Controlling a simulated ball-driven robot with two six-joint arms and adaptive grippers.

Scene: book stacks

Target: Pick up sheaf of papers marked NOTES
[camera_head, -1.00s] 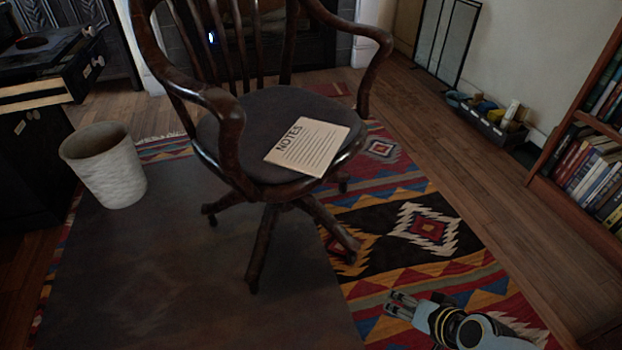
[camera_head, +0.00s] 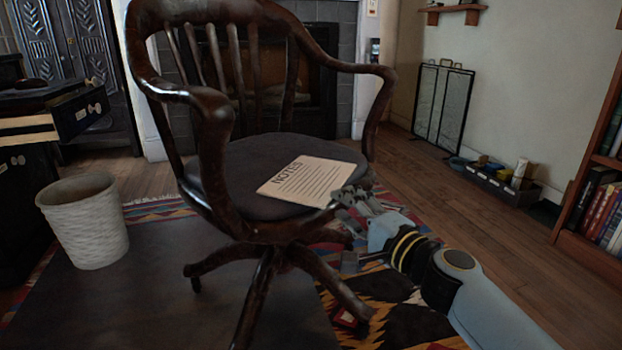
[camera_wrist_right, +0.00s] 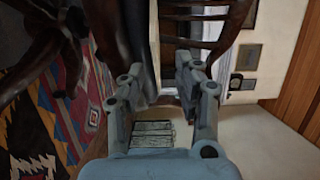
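The sheaf of papers marked NOTES (camera_head: 303,182) lies flat on the dark seat of the wooden armchair (camera_head: 215,115), towards the seat's right front edge. My right gripper (camera_head: 346,228) is open and empty at that edge. One finger is level with the papers' near right corner and the other is lower. I cannot tell whether the upper finger touches the papers. My left gripper is not in view.
The chair's right armrest (camera_head: 350,68) curves above the seat near my right arm. A white basket (camera_head: 88,222) stands at left. A black storage tray (camera_head: 495,184) and a folding screen (camera_head: 442,105) are by the wall. A bookcase (camera_head: 590,205) is at right.

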